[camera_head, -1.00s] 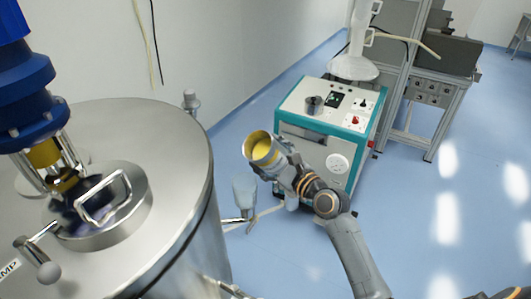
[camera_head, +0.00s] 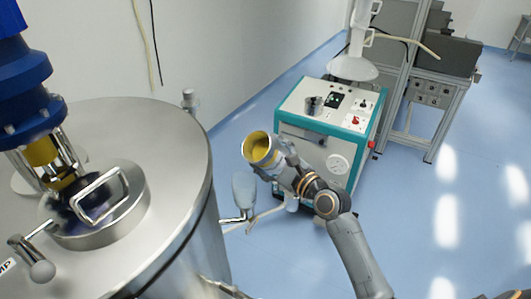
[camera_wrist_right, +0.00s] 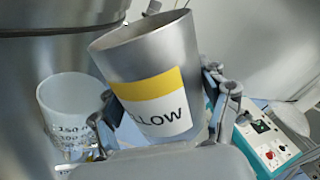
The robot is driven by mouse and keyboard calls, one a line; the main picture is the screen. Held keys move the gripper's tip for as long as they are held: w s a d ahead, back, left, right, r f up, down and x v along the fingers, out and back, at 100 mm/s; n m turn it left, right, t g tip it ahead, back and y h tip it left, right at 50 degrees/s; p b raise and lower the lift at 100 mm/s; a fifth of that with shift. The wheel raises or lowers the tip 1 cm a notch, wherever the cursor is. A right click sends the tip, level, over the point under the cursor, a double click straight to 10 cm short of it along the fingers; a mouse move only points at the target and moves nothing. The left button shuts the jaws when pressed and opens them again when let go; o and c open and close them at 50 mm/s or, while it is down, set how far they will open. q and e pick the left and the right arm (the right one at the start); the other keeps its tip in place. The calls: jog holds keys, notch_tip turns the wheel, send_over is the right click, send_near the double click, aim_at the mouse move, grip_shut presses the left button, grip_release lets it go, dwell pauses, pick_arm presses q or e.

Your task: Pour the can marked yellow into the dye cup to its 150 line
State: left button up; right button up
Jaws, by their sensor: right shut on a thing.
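The can marked yellow (camera_head: 274,158) is silver and open at the top, with yellow showing inside. In the right wrist view the can (camera_wrist_right: 134,55) leans to the left and its label reads "LOW" at the end. My right gripper (camera_head: 279,166) is shut on the can, with a finger on each side in the wrist view (camera_wrist_right: 165,108). The dye cup (camera_wrist_right: 70,98), whitish with dark marks including 150, is left of the can in the wrist view, its lower part partly hidden. No stream shows. My left gripper is not seen.
A large steel tank (camera_head: 165,150) with a blue-topped unit fills the left. A metal frame (camera_head: 430,95) is farther back. Blue floor is clear at right.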

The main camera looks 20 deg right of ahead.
jog(key=shift+d+f+n+b, duration=0.15)
jog(key=shift+f+n+b, duration=0.35)
jog(key=shift+n+b, duration=0.85)
dwell(1.3)
jog(key=shift+r+n+b, duration=0.85)
jog(key=shift+n+b, duration=0.2)
jog(key=shift+b, duration=0.1)
dwell(0.4)
